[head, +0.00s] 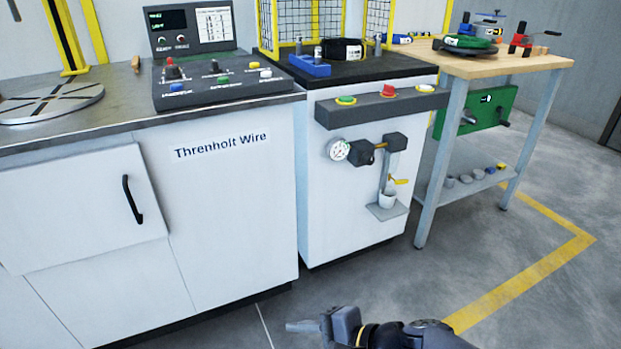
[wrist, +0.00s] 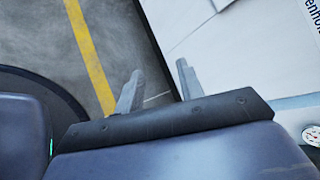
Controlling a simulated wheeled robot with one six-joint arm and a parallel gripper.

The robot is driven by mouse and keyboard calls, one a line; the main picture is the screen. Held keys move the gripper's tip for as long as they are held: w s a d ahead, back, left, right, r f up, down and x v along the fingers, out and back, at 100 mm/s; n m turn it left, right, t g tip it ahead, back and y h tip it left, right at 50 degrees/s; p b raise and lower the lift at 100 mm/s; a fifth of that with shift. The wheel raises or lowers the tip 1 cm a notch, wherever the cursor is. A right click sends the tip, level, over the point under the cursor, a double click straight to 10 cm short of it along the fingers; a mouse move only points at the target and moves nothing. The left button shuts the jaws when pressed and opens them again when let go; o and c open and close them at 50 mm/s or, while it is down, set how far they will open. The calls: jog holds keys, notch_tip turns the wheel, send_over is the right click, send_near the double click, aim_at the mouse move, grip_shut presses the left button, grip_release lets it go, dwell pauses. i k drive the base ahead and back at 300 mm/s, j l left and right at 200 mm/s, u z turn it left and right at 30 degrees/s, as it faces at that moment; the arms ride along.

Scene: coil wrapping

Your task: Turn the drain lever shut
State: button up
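A small yellow lever (head: 399,181) sticks out sideways to the right from the vertical pipe on the front of the white cabinet, just above a small white cup (head: 387,198). It looks about level, and I take it for the drain lever. A second small yellow part (head: 381,146) shows higher up, beside the dark valve block. My gripper (head: 292,326) is low at the bottom of the head view, well below and left of the lever and apart from it. In the wrist view its two fingers (wrist: 160,70) stand apart with nothing between them. The lever does not show there.
A round gauge (head: 338,150) sits left of the valve block. A dark button box (head: 375,107) juts out above. The cup stands on a small shelf (head: 386,211). A workbench (head: 455,64) stands to the right. The floor before the cabinet is clear.

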aim_at(405, 181)
jog(key=i+l+u, duration=0.1)
jog(key=i, duration=0.4)
jog(key=i+l, duration=0.3)
jog(key=i, duration=0.25)
jog(key=u, duration=0.05)
